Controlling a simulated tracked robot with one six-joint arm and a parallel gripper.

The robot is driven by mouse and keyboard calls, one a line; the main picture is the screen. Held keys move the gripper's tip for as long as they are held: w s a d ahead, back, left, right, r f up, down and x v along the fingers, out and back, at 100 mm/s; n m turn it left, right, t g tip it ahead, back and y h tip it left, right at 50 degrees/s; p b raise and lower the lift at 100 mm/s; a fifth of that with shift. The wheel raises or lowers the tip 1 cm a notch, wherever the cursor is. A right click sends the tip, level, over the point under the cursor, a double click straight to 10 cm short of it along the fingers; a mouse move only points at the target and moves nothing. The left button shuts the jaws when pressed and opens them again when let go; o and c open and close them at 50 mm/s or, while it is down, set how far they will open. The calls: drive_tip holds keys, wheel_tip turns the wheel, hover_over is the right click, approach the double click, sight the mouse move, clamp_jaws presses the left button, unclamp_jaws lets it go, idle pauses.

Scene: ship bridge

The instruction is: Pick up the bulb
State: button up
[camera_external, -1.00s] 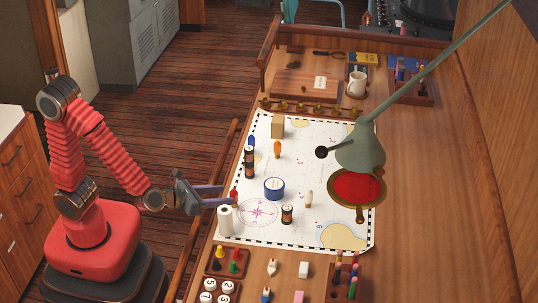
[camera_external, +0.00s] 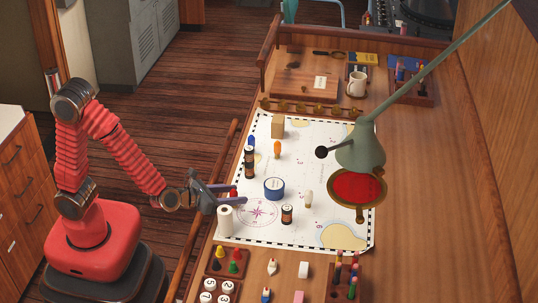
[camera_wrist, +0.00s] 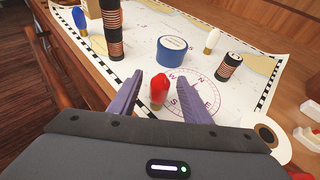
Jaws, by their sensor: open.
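Several bulbs stand on the white chart (camera_external: 345,215). A red bulb (camera_wrist: 159,86) with a brass base is between my gripper's open fingers in the wrist view. My gripper (camera_wrist: 160,78) reaches around it with a gap on both sides. In the external view, the red bulb (camera_external: 234,191) shows partly behind the fingers of my gripper (camera_external: 241,193), at the chart's left edge. A white bulb (camera_external: 309,198) stands to the right, also in the wrist view (camera_wrist: 211,40). An orange bulb (camera_external: 277,149) and a blue bulb (camera_external: 251,140) stand farther back.
A white roll (camera_external: 225,218) stands close beside my fingers. A blue tape roll (camera_external: 274,188), a dark coil (camera_external: 287,214) and a tall dark coil stack (camera_external: 249,162) stand around. A green lamp (camera_external: 361,148) overhangs the chart's right side.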

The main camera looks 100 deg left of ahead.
sight(233, 190)
drive_tip(key=shift+c, duration=0.2)
clamp_jaws()
drive_tip(key=shift+r, duration=0.15)
wheel_tip(233, 190, up, 10)
drive_tip(key=shift+f, duration=0.1)
idle(0.7)
idle(0.4)
